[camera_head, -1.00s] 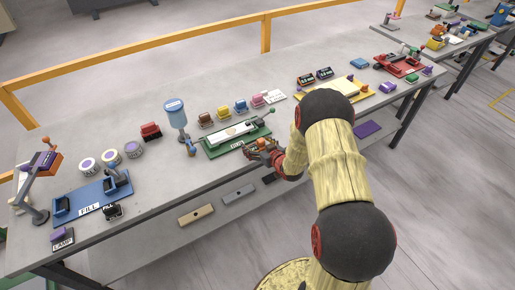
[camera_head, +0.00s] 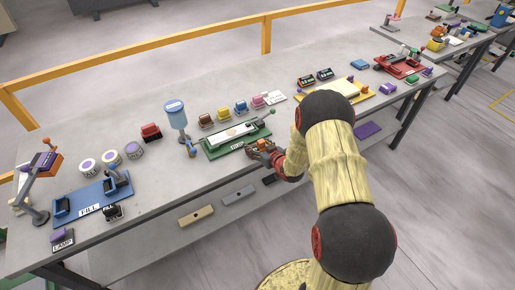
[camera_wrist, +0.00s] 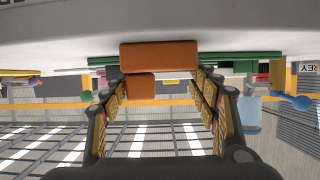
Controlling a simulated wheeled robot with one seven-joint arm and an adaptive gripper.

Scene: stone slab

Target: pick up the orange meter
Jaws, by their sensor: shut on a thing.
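The orange meter (camera_wrist: 158,56) is a small orange block that sits between the fingertips of my gripper (camera_wrist: 160,82) in the wrist view. In the head view the orange meter (camera_head: 264,144) shows at the front edge of the slab, just in front of the green fixture. My gripper (camera_head: 262,150) is shut on it, with a finger on each side. My arm hides part of the area to the right. I cannot tell whether the meter touches the slab.
The green fixture (camera_head: 222,151) with a white strip is close behind my gripper. A blue dispenser (camera_head: 175,115) stands to its left, and several coloured blocks are behind. A yellow tray (camera_head: 367,92) lies to the right.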

